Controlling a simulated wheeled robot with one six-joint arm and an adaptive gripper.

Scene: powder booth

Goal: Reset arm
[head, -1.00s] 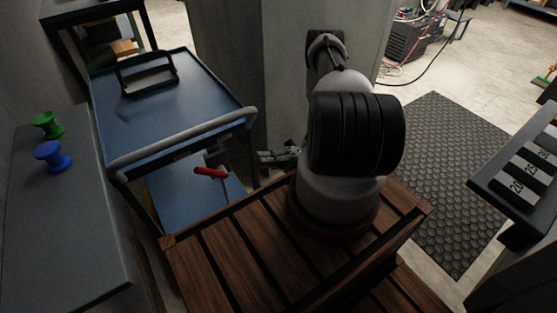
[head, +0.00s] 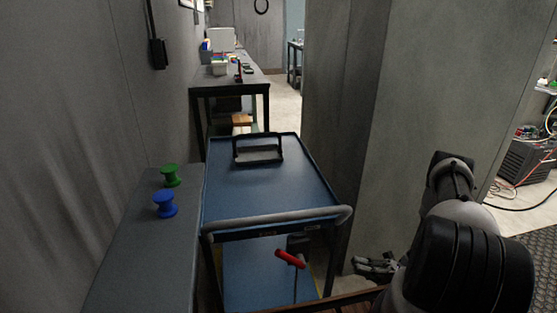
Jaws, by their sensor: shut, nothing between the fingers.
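My arm shows at the lower right of the head view, its black and grey links bent over near the grey wall. My gripper (head: 375,265) is low beside the wall, to the right of the blue cart (head: 305,180). It is small in the picture and partly cut off by my arm. Its fingers are shut with nothing between them.
A grey ledge (head: 135,245) at left holds a green spool (head: 170,175) and a blue spool (head: 165,204). A black frame (head: 258,149) sits on the cart's top; a red-handled tool (head: 290,259) is below. A wall (head: 425,90) stands close behind my arm.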

